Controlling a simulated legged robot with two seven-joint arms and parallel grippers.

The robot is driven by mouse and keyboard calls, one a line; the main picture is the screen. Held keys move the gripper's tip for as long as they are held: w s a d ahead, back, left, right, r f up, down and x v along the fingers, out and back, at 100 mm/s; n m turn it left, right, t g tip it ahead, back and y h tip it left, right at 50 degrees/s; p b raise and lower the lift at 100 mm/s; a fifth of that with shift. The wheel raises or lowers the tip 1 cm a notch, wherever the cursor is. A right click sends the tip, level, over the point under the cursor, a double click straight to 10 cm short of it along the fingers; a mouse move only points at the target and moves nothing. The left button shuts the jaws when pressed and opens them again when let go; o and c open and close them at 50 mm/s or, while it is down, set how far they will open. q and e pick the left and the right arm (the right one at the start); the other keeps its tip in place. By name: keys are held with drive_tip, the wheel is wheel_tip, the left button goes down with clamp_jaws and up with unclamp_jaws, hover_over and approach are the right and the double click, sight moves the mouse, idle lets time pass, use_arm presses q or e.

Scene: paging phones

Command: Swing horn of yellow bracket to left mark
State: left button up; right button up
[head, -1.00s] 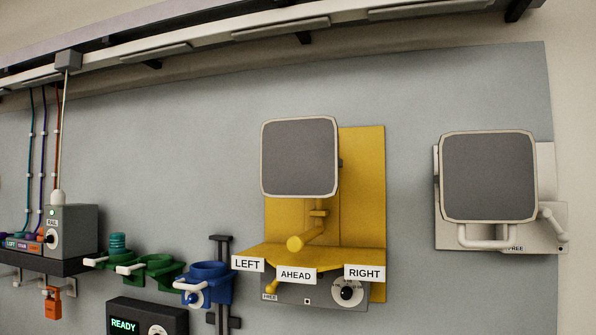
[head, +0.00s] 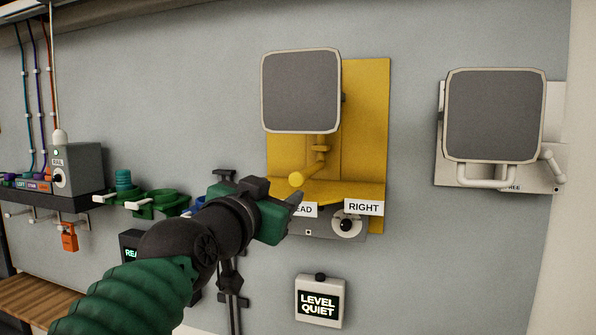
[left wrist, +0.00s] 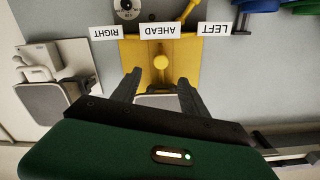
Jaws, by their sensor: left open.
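The yellow bracket (head: 365,130) is on the grey wall and carries a grey square horn (head: 302,92). The LEFT label (left wrist: 215,28) shows there but is hidden by my gripper in the head view. My left gripper (head: 292,205) is open and empty, just below the knob in the head view. My right gripper is not in view.
The RIGHT label (head: 363,207) and a dial (head: 346,225) sit at the bracket's lower right. A second square horn (head: 495,115) on a white bracket is at the right. Green holders (head: 150,200) and a grey box (head: 75,168) are left. A LEVEL QUIET box (head: 319,301) is below.

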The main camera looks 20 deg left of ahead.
sight(296, 179)
use_arm(q)
drive_tip(key=w+p, duration=0.6)
drive_tip(key=w, duration=0.1)
drive_tip(key=w+p, duration=0.3)
drive_tip(key=w, duration=0.1)
drive_tip(key=shift+w+d+r, duration=0.15)
drive_tip(key=shift+r, duration=0.1)
drive_tip(key=shift+w+f, duration=0.15)
drive_tip(key=shift+w, duration=0.2)
drive_tip(key=shift+w+f, duration=0.2)
drive_tip(key=shift+w, duration=0.1)
drive_tip(key=shift+s, duration=0.15)
clamp_jaws()
